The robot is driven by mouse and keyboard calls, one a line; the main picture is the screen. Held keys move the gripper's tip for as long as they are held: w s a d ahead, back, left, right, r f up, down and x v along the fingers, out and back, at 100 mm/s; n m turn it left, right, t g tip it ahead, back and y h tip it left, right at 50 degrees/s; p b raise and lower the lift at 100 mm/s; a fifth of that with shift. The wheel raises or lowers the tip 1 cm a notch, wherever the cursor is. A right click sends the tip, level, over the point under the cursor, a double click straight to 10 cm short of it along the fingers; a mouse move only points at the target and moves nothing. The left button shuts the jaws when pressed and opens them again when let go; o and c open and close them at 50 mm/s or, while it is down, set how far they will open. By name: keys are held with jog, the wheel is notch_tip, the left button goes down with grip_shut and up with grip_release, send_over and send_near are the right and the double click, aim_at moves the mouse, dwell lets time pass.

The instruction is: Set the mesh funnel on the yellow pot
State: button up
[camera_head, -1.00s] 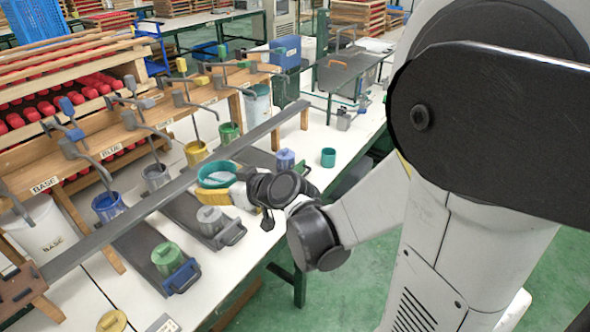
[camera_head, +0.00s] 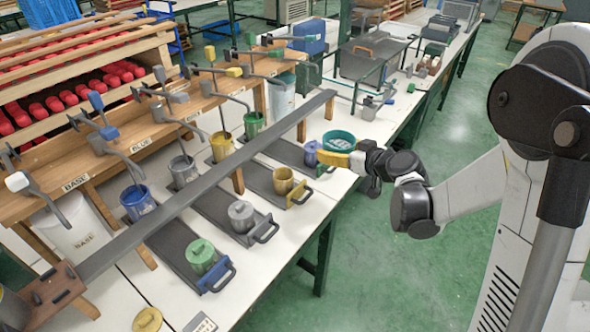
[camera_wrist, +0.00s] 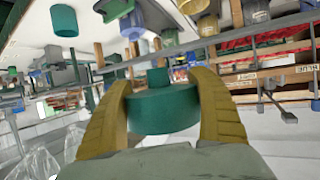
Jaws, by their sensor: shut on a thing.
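The teal mesh funnel (camera_head: 339,139) is held at its sides between the two yellow fingers of my gripper (camera_head: 338,158), at the right side of the table. The wrist view shows the round funnel (camera_wrist: 163,108) clamped between the curved fingers (camera_wrist: 163,100), with a narrower part at its top. Its mesh cannot be made out. A yellow pot (camera_head: 283,180) stands on a dark tray with yellow handle parts, left of and nearer than my gripper. Another yellow container (camera_head: 221,146) stands farther back by the wooden rack. The funnel is apart from both.
A blue pot (camera_head: 311,153) stands just left of the funnel. A grey pot (camera_head: 241,215) and a green pot (camera_head: 201,256) stand on nearer trays. A long grey bar (camera_head: 200,190) crosses above the trays. Angled arms hang from the wooden rack (camera_head: 130,150).

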jog(key=w+a+f+n+y+p, duration=0.1)
jog(key=w+a+f, duration=0.2)
jog(key=w+a, duration=0.15)
jog(key=b, duration=0.4)
send_over(278, 170)
jog(key=s+d, duration=0.1)
jog(key=s, duration=0.1)
notch_tip(278, 170, down, 7)
jog(key=shift+g, duration=0.4)
jog(key=shift+w+d+f+b, duration=0.1)
jog(key=shift+f+b, duration=0.45)
jog(key=shift+f, duration=0.55)
jog(key=shift+w+f+b, duration=0.1)
jog(key=shift+f+b, duration=0.45)
jog(key=shift+f, duration=0.5)
jog(key=shift+n, duration=0.3)
jog(key=shift+f+b, duration=0.6)
jog(key=shift+b, duration=0.1)
jog(key=o, duration=1.2)
jog(key=shift+r, duration=0.1)
